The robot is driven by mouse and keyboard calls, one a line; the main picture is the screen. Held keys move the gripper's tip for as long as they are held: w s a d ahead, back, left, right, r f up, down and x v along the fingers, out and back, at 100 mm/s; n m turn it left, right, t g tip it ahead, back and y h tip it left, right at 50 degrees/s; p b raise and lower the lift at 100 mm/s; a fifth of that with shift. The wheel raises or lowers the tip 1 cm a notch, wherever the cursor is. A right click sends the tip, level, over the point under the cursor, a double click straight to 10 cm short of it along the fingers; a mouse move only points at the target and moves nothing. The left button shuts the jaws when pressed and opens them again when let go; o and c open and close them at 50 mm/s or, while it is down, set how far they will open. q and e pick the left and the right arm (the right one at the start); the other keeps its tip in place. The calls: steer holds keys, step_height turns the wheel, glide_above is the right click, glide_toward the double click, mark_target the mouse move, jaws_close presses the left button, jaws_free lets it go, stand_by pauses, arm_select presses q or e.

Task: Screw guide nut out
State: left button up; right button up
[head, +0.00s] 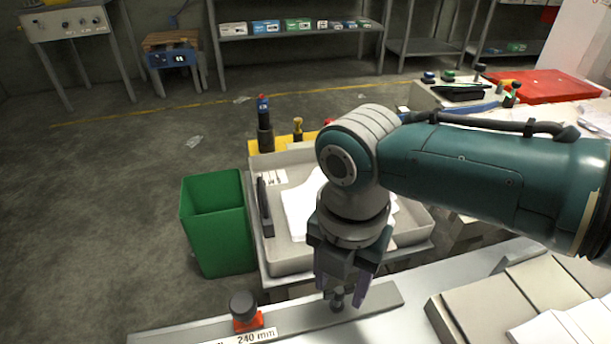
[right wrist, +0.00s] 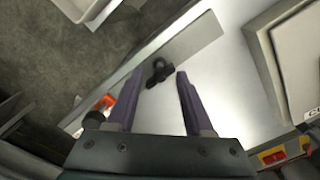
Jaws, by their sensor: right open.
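A small dark nut-like knob (head: 337,303), which looks like the guide nut, sits on a grey metal bar (head: 376,299) at the front of the head view. In the right wrist view the dark knob (right wrist: 158,73) has a rounded loop-like part and lies just beyond the fingertips. My right gripper (head: 343,291) points down over the knob. Its two purple fingers (right wrist: 160,76) are apart, one on each side of the knob's direction, with a gap showing. I cannot tell whether they touch it. My left gripper is out of view.
A black knob on an orange base (head: 243,310) stands left, beside a "240 mm" label (head: 252,337). A grey tray (head: 287,260) with white sheets lies behind, with a green bin (head: 217,222) to its left. Pale blocks (head: 510,300) stand at right.

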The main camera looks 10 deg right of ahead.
mark_target(339, 289)
step_height(339, 289, up, 10)
steer(key=p, duration=0.3)
steer(key=shift+f, duration=0.15)
